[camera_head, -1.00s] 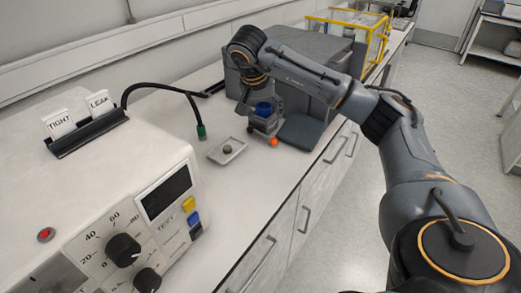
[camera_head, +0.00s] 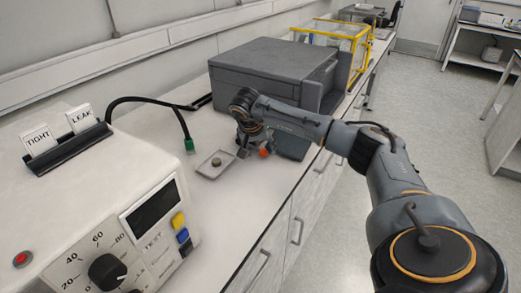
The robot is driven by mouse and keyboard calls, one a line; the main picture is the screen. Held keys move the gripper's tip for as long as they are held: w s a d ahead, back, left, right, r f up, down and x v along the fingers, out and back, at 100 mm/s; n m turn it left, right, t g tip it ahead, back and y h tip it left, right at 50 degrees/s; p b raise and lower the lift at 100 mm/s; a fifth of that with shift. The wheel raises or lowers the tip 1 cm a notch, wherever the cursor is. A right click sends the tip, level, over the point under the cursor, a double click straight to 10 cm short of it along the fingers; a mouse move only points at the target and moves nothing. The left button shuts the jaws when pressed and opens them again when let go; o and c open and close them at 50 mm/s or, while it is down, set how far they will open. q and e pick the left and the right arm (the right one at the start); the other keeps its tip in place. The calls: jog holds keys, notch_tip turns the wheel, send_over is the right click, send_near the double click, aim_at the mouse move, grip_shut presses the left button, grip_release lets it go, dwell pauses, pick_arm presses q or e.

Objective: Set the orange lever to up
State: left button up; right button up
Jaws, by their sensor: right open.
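The orange knob (camera_head: 264,153) of the lever shows low at the front of the dark grey box unit (camera_head: 262,72). The lever's stem and mount are mostly hidden, so I cannot tell its exact angle. My right arm comes in from the right, and my right gripper (camera_head: 246,146) points down just left of the orange knob. It is open, with nothing seen between its fingers. I cannot tell whether a finger touches the lever. My left gripper is not in view.
A small tray (camera_head: 207,171) with a round piece lies left of the gripper. A black cable with a green plug (camera_head: 189,146) lies behind it. A white control box (camera_head: 75,215) with TIGHT and LEAK cards fills the lower left. A yellow-framed case (camera_head: 345,35) stands beyond.

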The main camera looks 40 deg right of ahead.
jog(key=shift+w+d+f, duration=0.1)
jog(key=shift+d+f, duration=0.1)
jog(key=shift+f, duration=0.25)
jog(key=shift+c, duration=0.2)
jog(key=shift+r, duration=0.1)
grip_shut()
